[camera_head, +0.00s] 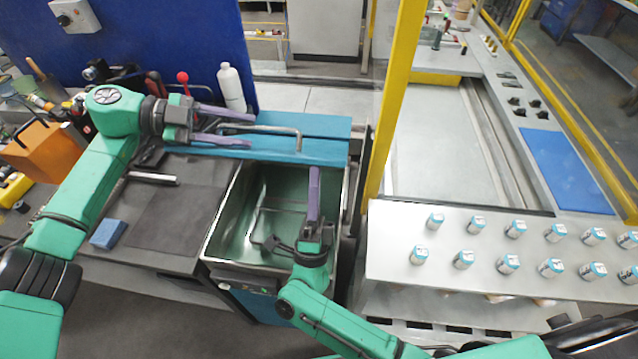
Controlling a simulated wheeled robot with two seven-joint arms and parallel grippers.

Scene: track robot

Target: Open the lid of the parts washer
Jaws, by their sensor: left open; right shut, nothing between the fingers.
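The parts washer's metal basin (222,232) is uncovered, with its green-grey inside in view. Its blue lid (318,124) lies at the far side of the basin, clear of the opening. A silver bar handle (285,130) runs along the lid. My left gripper (252,132) is open, its purple fingers one above and one below the left end of the handle; I cannot tell whether they touch it. My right gripper (314,170) is shut and empty, pointing away from me over the right part of the basin.
A dark worktop with a blue sponge (108,234) lies left of the basin. A white bottle (231,88) stands behind my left gripper. A yellow post (395,100) rises to the right. A grey table (390,255) with several small cans stands at the right.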

